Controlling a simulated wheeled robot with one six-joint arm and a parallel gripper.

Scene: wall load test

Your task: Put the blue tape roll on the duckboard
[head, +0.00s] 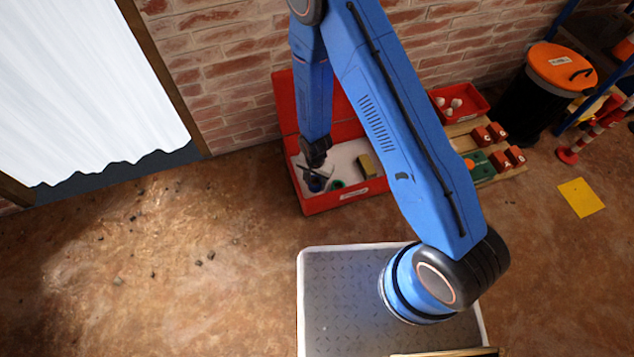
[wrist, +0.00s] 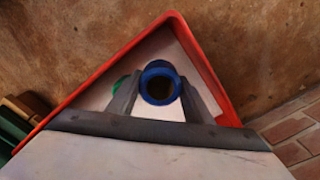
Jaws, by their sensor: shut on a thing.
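The blue tape roll (wrist: 160,69) sits between my two fingers in the wrist view, its round opening facing the camera. My gripper (wrist: 160,92) is shut on it. In the head view the blue roll (head: 316,185) is small and partly hidden by my gripper (head: 313,174), low inside the open red box (head: 345,197). I cannot tell whether the roll still touches the box floor. The duckboard (head: 463,128), pale wooden slats, lies on the floor right of the box, partly hidden behind my arm. It carries red blocks and a green tray.
A green roll (head: 338,184) and a yellow-and-dark block (head: 367,165) lie in the box. A red bin (head: 470,99) with white items stands behind the duckboard. A black barrel with an orange lid (head: 560,66) stands right.

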